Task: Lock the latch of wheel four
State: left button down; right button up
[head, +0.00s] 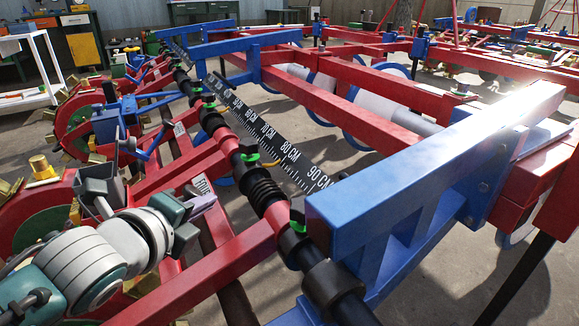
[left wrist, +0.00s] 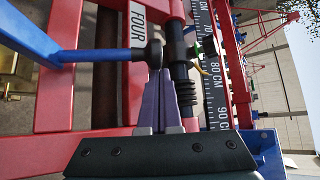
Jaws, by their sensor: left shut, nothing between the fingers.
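The label FOUR (left wrist: 138,24) sits on a red frame bar in the left wrist view. A blue lever (left wrist: 100,55) comes in from the left there and ends in a dark rounded tip near the black shaft (left wrist: 178,70). My left gripper (head: 204,202) is shut and empty. In the left wrist view, its purple fingers (left wrist: 168,82) point at the lever's tip, just in front of it; I cannot tell if they touch. In the head view, the FOUR label (head: 201,186) is partly visible beyond the fingers, and my arm hides the lever. My right gripper is not in view.
A black ruler (head: 270,140) with white centimetre marks runs beside the shaft with green-marked collars (head: 250,157). A big blue beam (head: 430,160) stands at the right. Red wheels with yellow cups (head: 42,168) line the left. A white cart (head: 30,95) stands behind.

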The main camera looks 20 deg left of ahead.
pick_arm(q)
jog(key=shift+s, duration=0.1)
dwell(0.3)
jog(key=shift+s+a+r, duration=0.1)
jog(key=shift+a+r, duration=0.1)
jog(key=shift+s+a+r+n+t, duration=0.1)
jog(key=shift+s+r+n+t, duration=0.15)
jog(key=shift+n+t, duration=0.15)
jog(key=s+a+r+n+t+y+b, duration=0.1)
jog(key=s+a+r+n+t+b, duration=0.1)
jog(key=s+a+n+t+b, duration=0.5)
jog(key=s+n+t+b, duration=0.1)
jog(key=n+b, duration=0.1)
jog(key=b, duration=0.1)
jog(key=shift+s+a+y, duration=0.15)
jog(key=shift+y, duration=0.15)
dwell(0.4)
jog(key=shift+t, duration=0.3)
